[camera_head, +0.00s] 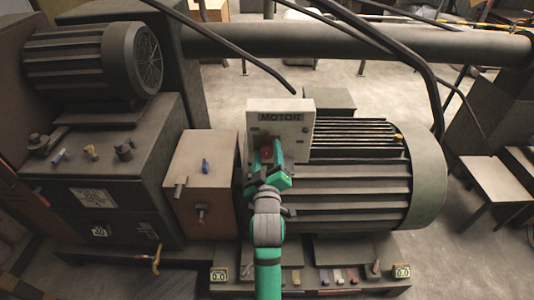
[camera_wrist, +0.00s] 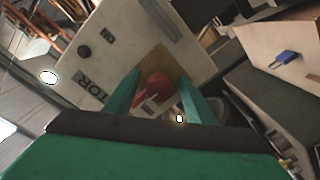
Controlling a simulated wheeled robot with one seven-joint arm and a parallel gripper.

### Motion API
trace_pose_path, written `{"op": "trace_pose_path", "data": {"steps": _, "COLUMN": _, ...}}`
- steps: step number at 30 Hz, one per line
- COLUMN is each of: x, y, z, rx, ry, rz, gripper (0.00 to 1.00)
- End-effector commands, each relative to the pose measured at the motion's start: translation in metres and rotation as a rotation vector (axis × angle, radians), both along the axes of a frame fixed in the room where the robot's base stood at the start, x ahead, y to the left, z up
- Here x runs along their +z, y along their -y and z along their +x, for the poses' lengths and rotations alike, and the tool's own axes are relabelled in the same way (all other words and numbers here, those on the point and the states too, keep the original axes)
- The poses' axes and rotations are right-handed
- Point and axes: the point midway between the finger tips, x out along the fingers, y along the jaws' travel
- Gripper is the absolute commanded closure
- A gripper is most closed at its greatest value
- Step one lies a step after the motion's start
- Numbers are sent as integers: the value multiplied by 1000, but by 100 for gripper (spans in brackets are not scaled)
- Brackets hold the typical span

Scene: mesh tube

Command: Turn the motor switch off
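The motor switch box (camera_head: 281,120) is a pale panel labelled MOTOR, mounted on the large ribbed motor (camera_head: 360,180). In the wrist view the same panel (camera_wrist: 118,40) shows tilted, with part of the label and "ON" readable. The red switch knob (camera_wrist: 157,88) sits on a yellow plate (camera_wrist: 160,62). My gripper (camera_wrist: 163,88) is at the switch, with its two green fingers apart on either side of the red knob. I cannot tell whether the fingers touch it. In the head view my gripper (camera_head: 268,160) covers most of the switch.
A second motor (camera_head: 95,62) is at the upper left. Black cables (camera_head: 370,30) hang across the top. Floor is open behind.

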Motion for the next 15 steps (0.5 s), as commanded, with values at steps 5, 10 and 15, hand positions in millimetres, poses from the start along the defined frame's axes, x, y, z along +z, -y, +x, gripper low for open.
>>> {"op": "trace_pose_path", "data": {"steps": 5, "x": 1, "y": 0, "z": 0, "rx": 0, "ry": 2, "rz": 1, "gripper": 51}}
{"op": "trace_pose_path", "data": {"steps": 10, "x": 1, "y": 0, "z": -3, "rx": 0, "ry": 2, "rz": 1, "gripper": 51}}
{"op": "trace_pose_path", "data": {"steps": 15, "x": 1, "y": -1, "z": -24, "rx": 2, "ry": 2, "rz": 2, "gripper": 51}}
